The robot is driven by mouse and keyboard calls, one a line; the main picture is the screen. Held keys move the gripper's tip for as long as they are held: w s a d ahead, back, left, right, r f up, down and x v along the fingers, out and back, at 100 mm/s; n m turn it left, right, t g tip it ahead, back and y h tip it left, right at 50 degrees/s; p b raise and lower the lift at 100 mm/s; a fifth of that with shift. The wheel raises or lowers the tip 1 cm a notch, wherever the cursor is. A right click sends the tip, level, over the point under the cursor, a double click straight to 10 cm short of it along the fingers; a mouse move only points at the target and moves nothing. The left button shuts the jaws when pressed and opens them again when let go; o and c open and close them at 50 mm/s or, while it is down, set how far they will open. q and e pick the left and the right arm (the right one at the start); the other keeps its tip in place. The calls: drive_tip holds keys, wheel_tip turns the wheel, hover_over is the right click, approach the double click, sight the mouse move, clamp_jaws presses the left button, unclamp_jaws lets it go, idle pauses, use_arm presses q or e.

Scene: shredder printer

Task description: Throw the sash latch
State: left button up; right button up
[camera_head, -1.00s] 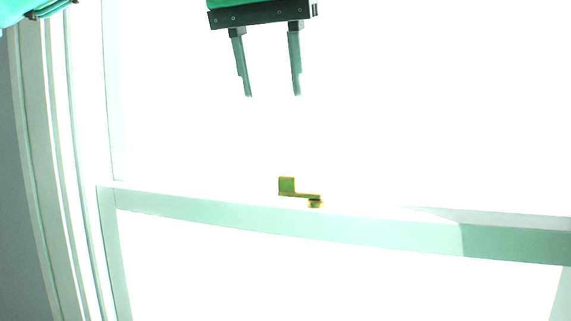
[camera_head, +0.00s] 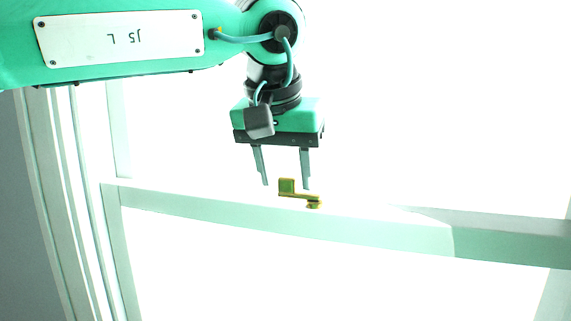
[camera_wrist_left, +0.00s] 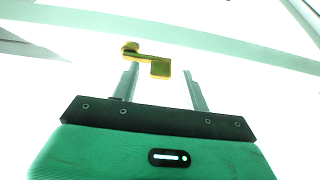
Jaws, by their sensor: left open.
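The sash latch (camera_head: 288,187) is a small brass-yellow lever on top of the window's middle rail. Its upright tab is at the left and its pivot end (camera_head: 314,204) at the right. My left gripper (camera_head: 285,184) points down at the latch, open, with one finger to the left of the tab and the other seen just above the lever arm. In the left wrist view the latch (camera_wrist_left: 160,68) shows beyond the open fingers (camera_wrist_left: 160,85), its tab between them in the picture. I cannot tell whether a finger touches it. My right gripper is not in view.
The pale window rail (camera_head: 400,230) runs across the view below the latch. The window frame's upright side (camera_head: 55,200) stands at the left. The panes are blown out to white. The rail is bare on both sides of the latch.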

use_arm(q)
drive_tip(key=shift+f, duration=0.1)
drive_tip(key=shift+c, duration=0.3)
drive_tip(key=c, duration=0.9)
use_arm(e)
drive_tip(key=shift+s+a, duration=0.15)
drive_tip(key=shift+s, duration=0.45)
